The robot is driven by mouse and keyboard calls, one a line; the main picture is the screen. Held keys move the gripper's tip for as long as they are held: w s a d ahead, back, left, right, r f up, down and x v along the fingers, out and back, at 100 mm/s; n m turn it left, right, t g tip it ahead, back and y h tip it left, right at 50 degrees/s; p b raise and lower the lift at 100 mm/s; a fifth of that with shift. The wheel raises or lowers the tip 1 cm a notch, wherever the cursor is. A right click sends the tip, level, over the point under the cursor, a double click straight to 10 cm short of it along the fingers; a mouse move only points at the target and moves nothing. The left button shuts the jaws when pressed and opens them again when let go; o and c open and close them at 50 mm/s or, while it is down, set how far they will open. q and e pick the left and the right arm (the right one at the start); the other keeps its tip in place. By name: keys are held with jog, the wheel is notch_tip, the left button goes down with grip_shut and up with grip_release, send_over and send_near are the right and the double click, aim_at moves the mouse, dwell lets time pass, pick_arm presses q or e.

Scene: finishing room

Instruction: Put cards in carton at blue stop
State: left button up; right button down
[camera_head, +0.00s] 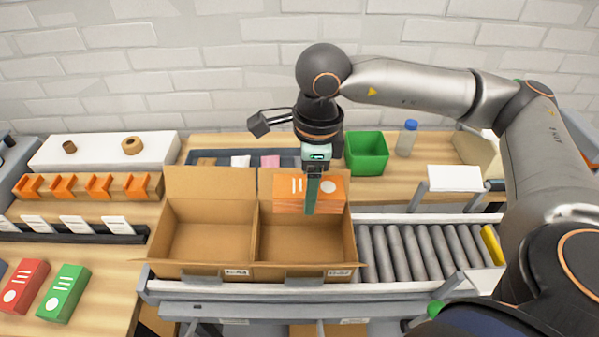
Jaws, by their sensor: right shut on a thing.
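My right gripper (312,208) points down over the right-hand carton and is shut on an orange card pack (333,190) with white marks. The pack hangs at the back part of the carton opening; I cannot tell whether it touches the carton. Two open brown cartons, a left one (212,228) and a right one (300,240), stand side by side on the roller conveyor, each with a label at the front. I see no cards inside the left carton. I cannot make out a blue stop. My left gripper is not in view.
Red (26,285) and green (64,292) packs lie on the left table. Behind are an orange-slotted rack (85,186), a green bin (366,154) and a bottle (406,138). Bare rollers (420,250) run right to a yellow bar (492,245).

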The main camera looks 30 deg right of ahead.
jog(key=shift+s+f+b, duration=0.2)
jog(key=shift+f+b, duration=0.25)
jog(key=shift+f, duration=0.35)
jog(key=f+b, duration=0.3)
jog(key=f, duration=0.1)
jog(key=f+b, duration=0.3)
jog(key=f, duration=0.1)
jog(key=f+b, duration=0.3)
jog(key=shift+w+a+f, duration=0.25)
jog(key=shift+a+f, duration=0.05)
jog(key=shift+f, duration=0.1)
jog(key=shift+f+b, duration=0.3)
jog(key=shift+b, duration=0.2)
jog(key=shift+f+b, duration=0.55)
jog(key=shift+f, duration=0.05)
notch_tip(320, 180, down, 2)
jog(key=shift+a+f+b, duration=0.1)
jog(key=shift+b, duration=1)
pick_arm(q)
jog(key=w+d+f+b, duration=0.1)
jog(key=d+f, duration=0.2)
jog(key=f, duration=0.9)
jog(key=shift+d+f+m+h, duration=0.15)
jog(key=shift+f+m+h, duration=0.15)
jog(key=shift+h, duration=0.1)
pick_arm(e)
jog(key=shift+w+f, duration=0.1)
jog(key=shift+f, duration=0.4)
